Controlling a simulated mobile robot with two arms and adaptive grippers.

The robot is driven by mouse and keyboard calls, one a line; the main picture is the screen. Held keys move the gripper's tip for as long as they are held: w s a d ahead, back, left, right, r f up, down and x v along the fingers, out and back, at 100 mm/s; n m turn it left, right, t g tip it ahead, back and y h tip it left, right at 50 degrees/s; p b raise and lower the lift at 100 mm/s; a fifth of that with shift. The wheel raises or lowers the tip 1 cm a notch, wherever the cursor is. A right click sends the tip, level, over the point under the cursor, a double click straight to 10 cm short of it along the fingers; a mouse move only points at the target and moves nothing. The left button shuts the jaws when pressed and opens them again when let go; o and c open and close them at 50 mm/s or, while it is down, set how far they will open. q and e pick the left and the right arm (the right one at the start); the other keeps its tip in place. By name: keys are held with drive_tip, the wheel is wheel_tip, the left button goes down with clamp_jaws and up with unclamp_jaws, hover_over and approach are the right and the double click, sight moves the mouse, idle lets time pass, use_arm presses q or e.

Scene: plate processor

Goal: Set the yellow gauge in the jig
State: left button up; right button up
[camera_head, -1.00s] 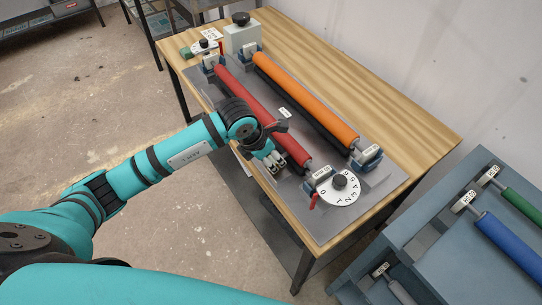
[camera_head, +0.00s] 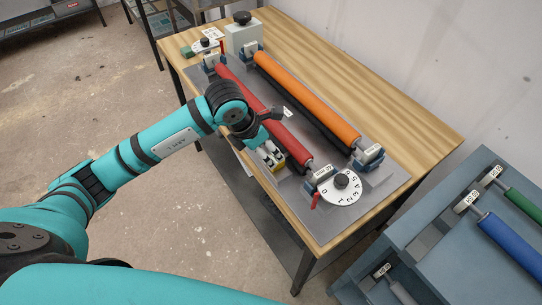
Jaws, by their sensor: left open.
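My left gripper (camera_head: 270,152) is open, low at the front left edge of the grey base plate (camera_head: 310,222), beside the near end of the red roller (camera_head: 282,138). Small yellow patches (camera_head: 279,164) show at its fingertips. They look like part of the yellow gauge, but the fingers hide most of it, and I cannot tell whether it sits in a jig. No separate jig can be made out clearly. My right gripper is out of view.
An orange roller (camera_head: 305,97) lies parallel to the red one. A numbered dial (camera_head: 341,187) with a black knob and a red lever (camera_head: 315,199) stand near the plate's front. A grey box (camera_head: 243,38) is at the back. The wooden tabletop (camera_head: 400,125) is clear on the right.

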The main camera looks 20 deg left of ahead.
use_arm(q)
drive_tip(key=b+v, duration=0.1)
drive_tip(key=v, duration=0.6)
drive_tip(key=shift+s+d, duration=0.1)
drive_tip(key=shift+s, duration=0.05)
